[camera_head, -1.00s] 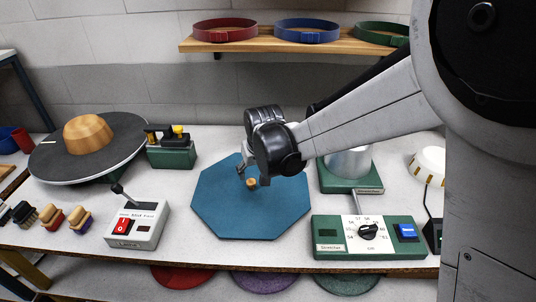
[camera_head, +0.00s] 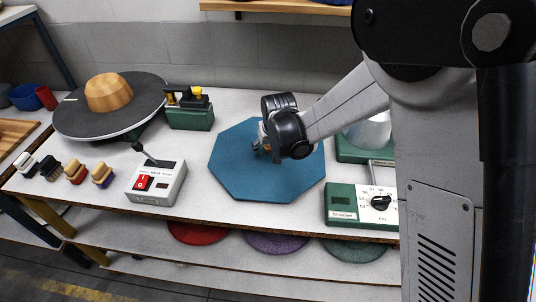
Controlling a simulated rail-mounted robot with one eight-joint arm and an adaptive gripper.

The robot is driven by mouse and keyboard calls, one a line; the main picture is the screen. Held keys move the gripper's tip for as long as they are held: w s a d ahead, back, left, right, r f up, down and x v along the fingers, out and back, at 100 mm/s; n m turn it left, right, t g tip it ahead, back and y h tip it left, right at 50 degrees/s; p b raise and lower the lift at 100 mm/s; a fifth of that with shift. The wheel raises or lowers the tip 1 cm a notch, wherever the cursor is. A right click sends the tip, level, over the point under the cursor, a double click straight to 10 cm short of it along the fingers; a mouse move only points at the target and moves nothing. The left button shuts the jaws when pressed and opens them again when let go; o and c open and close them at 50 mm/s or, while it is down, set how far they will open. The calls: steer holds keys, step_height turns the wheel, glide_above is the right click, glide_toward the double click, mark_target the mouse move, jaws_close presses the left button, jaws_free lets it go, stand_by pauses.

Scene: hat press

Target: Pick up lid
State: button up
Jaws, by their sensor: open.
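A flat blue octagonal piece (camera_head: 265,185), which looks like the lid, lies on the pale tabletop near the middle. A small wooden knob (camera_head: 267,147) shows near its centre, partly hidden by my gripper. My gripper (camera_head: 263,149) is open, with its fingertips low over the blue piece and close about the knob. Whether the fingers touch the knob is too small to tell.
A dark round disc with a wooden hat block (camera_head: 108,92) stands at the left. A lever-and-switch box (camera_head: 157,184), a green box (camera_head: 190,117) and a green dial panel (camera_head: 345,206) surround the blue piece. Several brushes (camera_head: 76,172) lie at the front left.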

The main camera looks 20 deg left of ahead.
jaws_close()
stand_by(0.3)
